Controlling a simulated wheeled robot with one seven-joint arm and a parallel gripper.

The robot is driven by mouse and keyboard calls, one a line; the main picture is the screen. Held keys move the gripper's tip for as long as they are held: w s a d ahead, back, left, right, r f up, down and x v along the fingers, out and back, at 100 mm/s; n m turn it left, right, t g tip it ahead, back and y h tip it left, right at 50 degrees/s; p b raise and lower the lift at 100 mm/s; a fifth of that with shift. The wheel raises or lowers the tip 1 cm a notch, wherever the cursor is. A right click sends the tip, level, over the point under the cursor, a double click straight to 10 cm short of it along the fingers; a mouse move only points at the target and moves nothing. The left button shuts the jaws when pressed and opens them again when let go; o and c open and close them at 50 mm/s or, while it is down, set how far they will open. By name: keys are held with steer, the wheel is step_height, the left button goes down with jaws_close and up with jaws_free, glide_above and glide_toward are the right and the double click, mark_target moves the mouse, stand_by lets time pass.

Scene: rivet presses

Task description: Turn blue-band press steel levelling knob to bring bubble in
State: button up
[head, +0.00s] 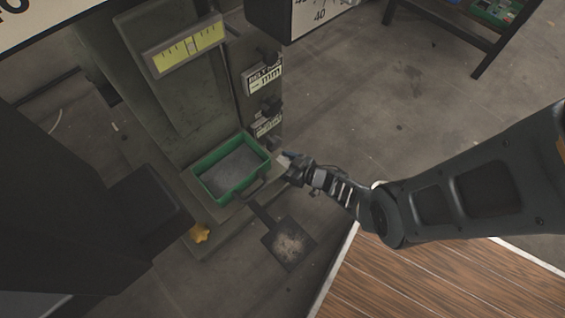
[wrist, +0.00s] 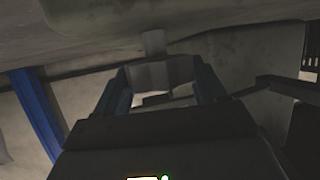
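The press (head: 175,100) stands at upper left in the head view, with a yellow level vial (head: 188,48) on its front. The vial has dark tick marks and a small darker patch near its middle; I cannot tell the bubble's place for sure. My gripper (head: 288,168) is at the right front corner of the press base. In the wrist view, a grey steel knob (wrist: 160,74) hangs on a short stem under a pale surface. My gripper's blue-sided fingers (wrist: 160,88) lie on both sides of the knob and appear closed on it. The head view hides the knob.
A green tray (head: 207,190) sits on the press base left of my gripper. A dark pedal (head: 288,243) lies on the floor in front. A wooden top (head: 430,285) is at lower right.

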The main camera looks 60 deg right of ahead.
steer(key=shift+o, duration=1.3)
steer(key=p+v, duration=0.3)
steer(key=v, duration=0.4)
steer(key=shift+s+p, duration=0.35)
steer(key=shift+s, duration=0.05)
steer(key=shift+r, duration=0.15)
